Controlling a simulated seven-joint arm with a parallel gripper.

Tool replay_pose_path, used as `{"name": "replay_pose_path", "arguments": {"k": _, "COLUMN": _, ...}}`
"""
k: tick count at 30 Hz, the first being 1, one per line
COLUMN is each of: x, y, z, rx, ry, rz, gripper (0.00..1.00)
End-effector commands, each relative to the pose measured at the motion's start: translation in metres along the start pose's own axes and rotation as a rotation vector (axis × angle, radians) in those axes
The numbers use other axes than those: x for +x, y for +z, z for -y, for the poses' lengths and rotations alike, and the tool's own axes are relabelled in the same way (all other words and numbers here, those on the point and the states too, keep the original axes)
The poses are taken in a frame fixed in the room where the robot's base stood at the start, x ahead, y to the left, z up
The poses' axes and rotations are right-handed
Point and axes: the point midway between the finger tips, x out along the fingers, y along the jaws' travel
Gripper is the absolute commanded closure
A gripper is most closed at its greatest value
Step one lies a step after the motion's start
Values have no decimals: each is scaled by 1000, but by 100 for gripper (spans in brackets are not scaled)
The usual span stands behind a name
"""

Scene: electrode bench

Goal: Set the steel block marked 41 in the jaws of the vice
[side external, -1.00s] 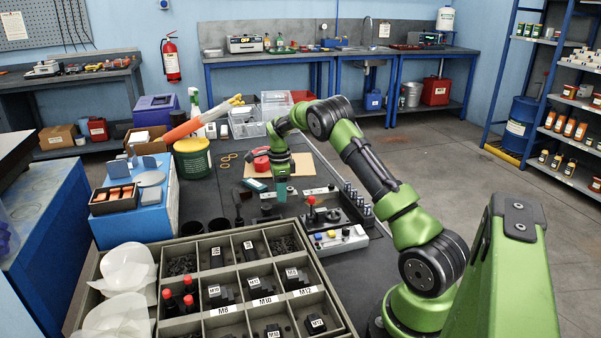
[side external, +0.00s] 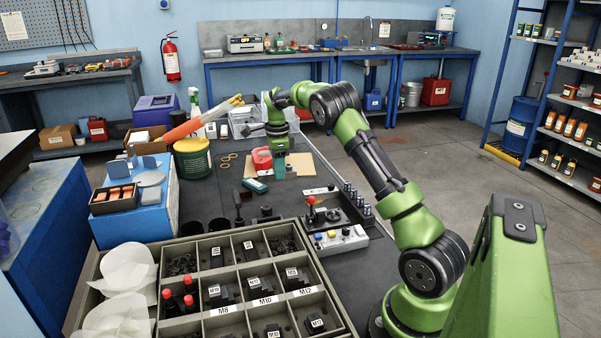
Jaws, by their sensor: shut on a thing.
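My gripper (side external: 280,176) points down over the tan board (side external: 299,166) on the far part of the bench. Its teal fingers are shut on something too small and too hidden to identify. A red object (side external: 262,160) stands just left of my gripper. It is partly hidden, and I cannot tell whether it is the vice. I cannot tell whether my fingers or their load touch the board.
A teal item (side external: 255,186) lies in front of the red object. Nearer stand a control box with knobs (side external: 341,238) and a large compartment tray (side external: 315,262) of dark parts. A green tub (side external: 193,160) and orange-sleeved tool (side external: 189,129) are left. Dark bench (side external: 221,192) shows between.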

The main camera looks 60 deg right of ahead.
Motion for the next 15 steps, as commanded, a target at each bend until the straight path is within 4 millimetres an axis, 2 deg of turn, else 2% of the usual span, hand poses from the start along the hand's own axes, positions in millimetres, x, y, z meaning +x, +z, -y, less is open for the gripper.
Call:
{"name": "replay_pose_path", "arguments": {"k": 6, "x": 0, "y": 24, "z": -46, "rx": -36, "ry": -1, "rz": 0, "gripper": 100}}
{"name": "replay_pose_path", "arguments": {"k": 12, "x": 6, "y": 37, "z": -92, "rx": -64, "ry": -1, "rz": 2, "gripper": 100}}
{"name": "replay_pose_path", "arguments": {"k": 15, "x": 8, "y": 39, "z": -106, "rx": -73, "ry": -2, "rz": 3, "gripper": 100}}
